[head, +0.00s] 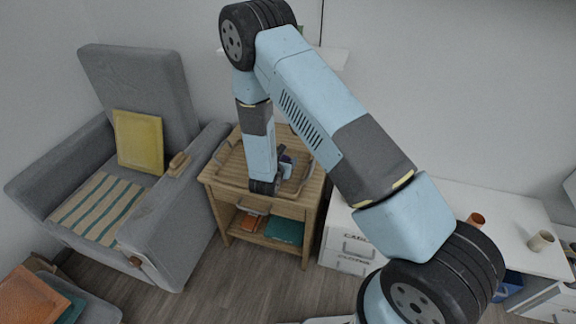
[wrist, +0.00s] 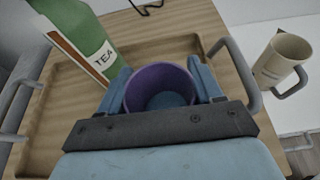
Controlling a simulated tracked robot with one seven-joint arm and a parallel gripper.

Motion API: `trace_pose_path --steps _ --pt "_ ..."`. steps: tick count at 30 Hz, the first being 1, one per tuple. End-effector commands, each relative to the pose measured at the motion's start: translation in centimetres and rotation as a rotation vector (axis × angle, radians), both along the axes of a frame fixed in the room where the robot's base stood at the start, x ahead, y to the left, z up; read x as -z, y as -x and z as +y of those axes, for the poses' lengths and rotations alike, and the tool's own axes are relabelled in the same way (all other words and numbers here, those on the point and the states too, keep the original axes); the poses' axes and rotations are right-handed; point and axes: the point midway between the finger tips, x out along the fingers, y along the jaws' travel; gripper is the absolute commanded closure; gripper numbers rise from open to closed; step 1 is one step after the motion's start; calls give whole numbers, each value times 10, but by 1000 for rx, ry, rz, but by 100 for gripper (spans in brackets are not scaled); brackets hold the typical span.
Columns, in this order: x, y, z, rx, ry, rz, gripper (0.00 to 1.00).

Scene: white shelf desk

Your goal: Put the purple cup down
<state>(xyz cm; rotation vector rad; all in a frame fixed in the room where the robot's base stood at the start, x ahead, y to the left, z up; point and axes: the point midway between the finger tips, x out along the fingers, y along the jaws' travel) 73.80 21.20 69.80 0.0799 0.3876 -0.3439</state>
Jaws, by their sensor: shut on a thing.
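The purple cup (wrist: 160,88) is between the two blue fingers of my gripper (wrist: 163,90) in the wrist view, with its open mouth facing the camera. My gripper is shut on it. Below is a wooden tray (wrist: 48,118) with grey handles, on the small wooden side table (head: 305,205). In the head view the purple cup (head: 287,158) is a small dark patch beside my gripper (head: 283,167), mostly hidden by my arm. I cannot tell whether its base touches the tray.
A green tea box (wrist: 85,40) stands left of the cup, close to the left finger. A beige mug (wrist: 283,60) stands on a white surface at right. Dark-framed glasses (wrist: 147,5) lie beyond. A grey armchair (head: 160,210) is left of the side table; white drawers (head: 345,245) stand right.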

Motion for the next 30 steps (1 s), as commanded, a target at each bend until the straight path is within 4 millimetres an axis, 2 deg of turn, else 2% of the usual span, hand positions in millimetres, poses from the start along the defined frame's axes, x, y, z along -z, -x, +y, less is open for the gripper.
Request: trace_pose_path --steps 5,15,16,23,30 --pt "21 0 0 -1 2 1 73" --pt "23 0 -1 0 0 0 73" --pt "24 0 -1 0 0 0 33" --pt "23 0 -1 1 0 0 11" --pt "23 0 -1 1 0 0 10"
